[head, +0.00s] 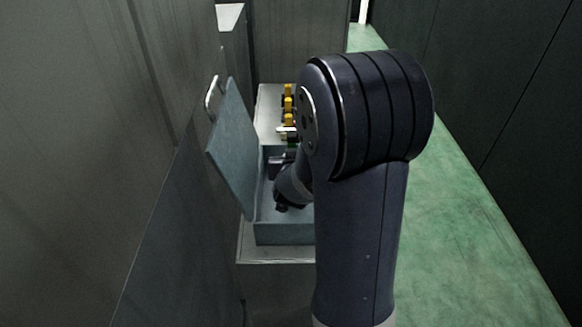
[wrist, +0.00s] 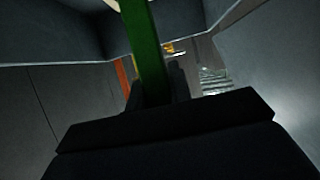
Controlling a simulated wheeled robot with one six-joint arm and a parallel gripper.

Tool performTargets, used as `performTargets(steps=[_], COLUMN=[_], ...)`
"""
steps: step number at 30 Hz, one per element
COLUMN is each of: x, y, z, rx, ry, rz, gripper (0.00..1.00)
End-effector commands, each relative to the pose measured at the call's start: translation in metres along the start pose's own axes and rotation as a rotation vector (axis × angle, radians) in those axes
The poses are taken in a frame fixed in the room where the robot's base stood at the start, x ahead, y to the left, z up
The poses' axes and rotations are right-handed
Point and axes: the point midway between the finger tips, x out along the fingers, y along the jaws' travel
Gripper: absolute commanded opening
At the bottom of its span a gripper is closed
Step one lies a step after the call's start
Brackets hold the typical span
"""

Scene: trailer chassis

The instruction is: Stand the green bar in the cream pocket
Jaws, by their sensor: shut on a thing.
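In the wrist view the green bar (wrist: 145,45) runs up out of the picture from between the fingers of my gripper (wrist: 157,88). The gripper is shut on it. The bar's far end is cut off by the top edge of the frame. In the head view my arm hides most of the gripper, and I cannot make out the bar clearly there. The arm reaches down into an open grey-blue box (head: 285,234). I cannot pick out the cream pocket for certain in either view.
Several yellow pieces (head: 288,103) line up on a pale surface behind. An orange strip (wrist: 124,75) shows in the wrist view. Green floor (head: 455,225) lies clear at right.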

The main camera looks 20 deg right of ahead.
Motion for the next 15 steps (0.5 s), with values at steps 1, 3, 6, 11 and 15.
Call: performTargets(steps=[1, 3, 6, 11, 15], x=[0.004, 0.006, 0.008, 0.007, 0.009], y=[0.0, 0.0, 0.0, 0.0, 0.0], z=[0.008, 0.013, 0.015, 0.015, 0.018], rx=[0.0, 0.0, 0.001, 0.001, 0.001], ry=[-0.003, -0.001, 0.001, 0.002, 0.002], rz=[0.001, 0.0, -0.001, -0.001, -0.001], gripper=[0.0, 0.0, 0.0, 0.0, 0.0])
